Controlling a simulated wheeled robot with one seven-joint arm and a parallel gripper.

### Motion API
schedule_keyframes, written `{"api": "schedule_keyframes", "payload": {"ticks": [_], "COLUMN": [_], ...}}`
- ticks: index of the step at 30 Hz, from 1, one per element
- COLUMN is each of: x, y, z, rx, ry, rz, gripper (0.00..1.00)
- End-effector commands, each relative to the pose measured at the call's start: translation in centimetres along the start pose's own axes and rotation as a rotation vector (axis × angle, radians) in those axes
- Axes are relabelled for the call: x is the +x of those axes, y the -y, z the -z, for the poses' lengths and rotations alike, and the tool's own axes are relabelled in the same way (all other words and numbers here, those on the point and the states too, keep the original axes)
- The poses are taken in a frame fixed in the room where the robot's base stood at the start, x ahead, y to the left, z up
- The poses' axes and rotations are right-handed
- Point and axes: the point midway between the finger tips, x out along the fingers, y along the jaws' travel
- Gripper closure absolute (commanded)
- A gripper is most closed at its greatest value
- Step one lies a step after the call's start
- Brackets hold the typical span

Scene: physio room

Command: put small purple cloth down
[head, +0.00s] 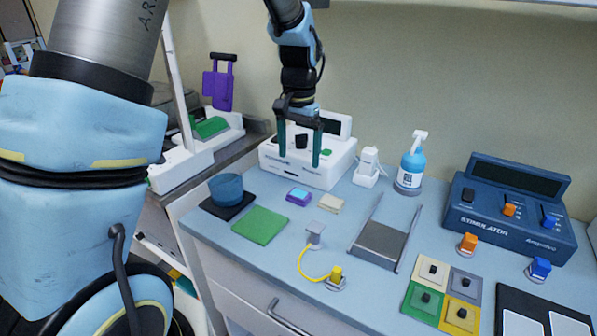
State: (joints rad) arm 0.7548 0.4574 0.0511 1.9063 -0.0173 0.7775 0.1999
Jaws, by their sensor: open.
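A small purple piece with a light blue patch on top (298,197), which looks like the small purple cloth, lies on the pale blue counter (280,255). It sits between a green square (260,225) and a small beige block (331,204). My gripper (300,154) is open and points down, with its two dark green fingers apart and nothing visible between them. It shows above the purple piece in the picture, in front of a white device (335,172). How far it is above the counter is hard to tell.
A blue round tub (227,188) stands on a dark pad at left. A grey tray with rails (379,244), a yellow cable (308,273), coloured square pads (423,297), a blue pump bottle (411,168) and a blue stimulator (508,215) crowd the right. A purple clip-like thing (218,88) is at upper left.

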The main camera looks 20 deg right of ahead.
Motion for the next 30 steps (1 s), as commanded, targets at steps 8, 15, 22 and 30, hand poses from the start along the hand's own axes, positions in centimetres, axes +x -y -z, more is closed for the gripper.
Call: {"api": "schedule_keyframes", "payload": {"ticks": [8,15,22,30], "x": [-0.8,-1.2,-1.0,-0.3], "y": [0.2,6.2,11.6,12.2], "z": [-0.2,-6.6,-18.6,-26.4], "rx": [-0.006,-0.217,-0.559,-0.780], "ry": [0.000,-0.035,-0.091,-0.127], "rz": [0.000,0.002,0.019,0.040], "gripper": [0.00,0.00,0.00,0.00]}}
